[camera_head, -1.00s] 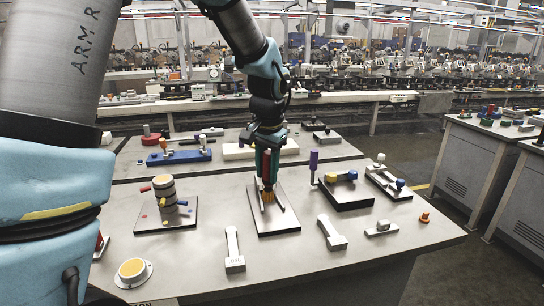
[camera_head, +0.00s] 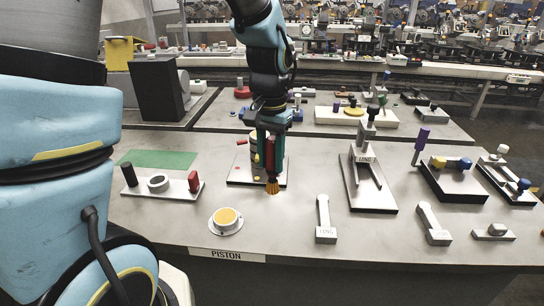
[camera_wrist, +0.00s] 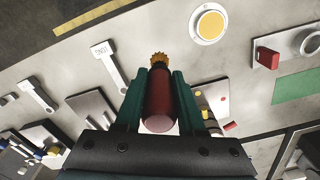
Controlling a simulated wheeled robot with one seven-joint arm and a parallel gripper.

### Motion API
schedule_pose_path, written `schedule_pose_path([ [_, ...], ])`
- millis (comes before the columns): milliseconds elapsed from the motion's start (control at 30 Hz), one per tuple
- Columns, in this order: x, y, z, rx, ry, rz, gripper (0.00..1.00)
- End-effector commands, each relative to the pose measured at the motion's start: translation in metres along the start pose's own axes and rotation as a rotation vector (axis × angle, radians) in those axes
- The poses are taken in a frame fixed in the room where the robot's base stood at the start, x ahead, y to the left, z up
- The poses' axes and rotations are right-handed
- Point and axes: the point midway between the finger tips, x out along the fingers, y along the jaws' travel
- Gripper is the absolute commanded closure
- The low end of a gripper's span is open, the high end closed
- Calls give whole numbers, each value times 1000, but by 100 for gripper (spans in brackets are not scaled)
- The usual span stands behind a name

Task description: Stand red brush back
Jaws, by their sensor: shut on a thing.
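My gripper (camera_head: 271,166) is shut on the red brush (camera_head: 269,154) and holds it upright, with its orange bristles (camera_head: 272,187) pointing down. In the wrist view the red brush (camera_wrist: 160,102) lies between the two green fingers of my gripper (camera_wrist: 160,78), its bristles beyond the fingertips. The bristles appear in front of the square plate (camera_head: 240,181) that carries a banded cylinder (camera_head: 254,143), partly hidden behind my gripper. I cannot tell how high the bristles are above the table.
A plate with a pronged LONG stand (camera_head: 372,205) is to the right. A yellow round button (camera_head: 226,216) and a LONG block (camera_head: 325,234) are nearer the front edge. A bar with a ring and red and black posts (camera_head: 178,186) stands left, by a green mat (camera_head: 158,159).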

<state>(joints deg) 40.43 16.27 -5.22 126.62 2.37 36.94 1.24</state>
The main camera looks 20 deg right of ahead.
Motion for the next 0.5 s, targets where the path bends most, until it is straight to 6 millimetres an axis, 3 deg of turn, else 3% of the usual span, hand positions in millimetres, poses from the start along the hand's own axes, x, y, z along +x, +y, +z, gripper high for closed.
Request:
schedule_pose_path([
  [233, -1, 0, 0, 0, 0, 0, 100],
  [500, 15, 0, 0, 1, 1, 0, 100],
])
